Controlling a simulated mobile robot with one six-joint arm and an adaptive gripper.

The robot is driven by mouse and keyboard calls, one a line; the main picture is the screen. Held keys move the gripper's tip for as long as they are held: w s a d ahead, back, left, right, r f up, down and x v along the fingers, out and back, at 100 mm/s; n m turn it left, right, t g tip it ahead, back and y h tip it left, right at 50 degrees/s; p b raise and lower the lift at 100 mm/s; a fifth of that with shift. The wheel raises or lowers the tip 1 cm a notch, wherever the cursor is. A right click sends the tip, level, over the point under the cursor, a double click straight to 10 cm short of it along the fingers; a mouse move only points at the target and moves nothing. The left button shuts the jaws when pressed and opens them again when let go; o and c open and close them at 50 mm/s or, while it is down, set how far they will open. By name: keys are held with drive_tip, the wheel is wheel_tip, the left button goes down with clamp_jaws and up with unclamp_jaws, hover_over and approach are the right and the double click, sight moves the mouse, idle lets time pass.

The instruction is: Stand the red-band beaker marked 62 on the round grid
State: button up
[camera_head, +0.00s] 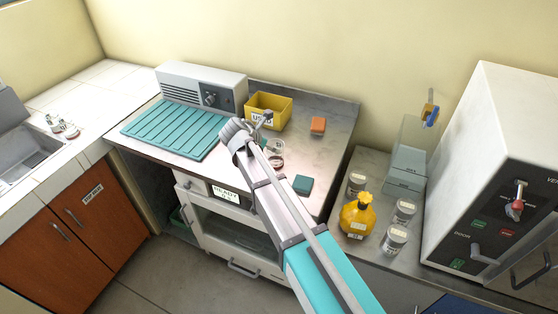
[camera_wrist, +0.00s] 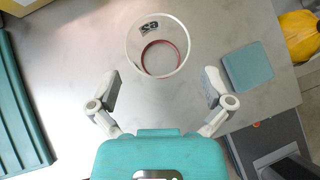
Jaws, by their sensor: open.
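A clear beaker (camera_wrist: 158,45) with a red band and a dark mark, seen upside down and reading like 62, stands on the grey metal worktop (camera_wrist: 80,50). In the wrist view it is just beyond my gripper (camera_wrist: 162,88), roughly centred between the spread fingers. My gripper is open and empty, with neither finger visibly touching the beaker. In the head view clear glassware, probably this beaker (camera_head: 276,162), shows beside my arm, which partly covers that area. I cannot make out the round grid in either view.
A teal block (camera_wrist: 248,67) lies right of the beaker. A teal ribbed mat (camera_head: 175,130), a yellow bin (camera_head: 283,111) and an orange block (camera_head: 318,125) share the worktop. A yellow bottle (camera_head: 357,216) and several labelled jars stand on the lower counter, left of a white cabinet (camera_head: 480,160).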

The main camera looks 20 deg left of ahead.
drive_tip(key=shift+f, duration=0.1)
idle(0.3)
drive_tip(key=b+x, duration=0.3)
drive_tip(key=x, duration=0.1)
drive_tip(key=shift+a, duration=0.15)
drive_tip(key=shift+w+d+f+b, duration=0.25)
drive_tip(key=shift+w+f+b, duration=0.1)
drive_tip(key=shift+w+f, duration=0.1)
idle(0.3)
drive_tip(key=c, duration=0.9)
drive_tip(key=shift+r, duration=0.2)
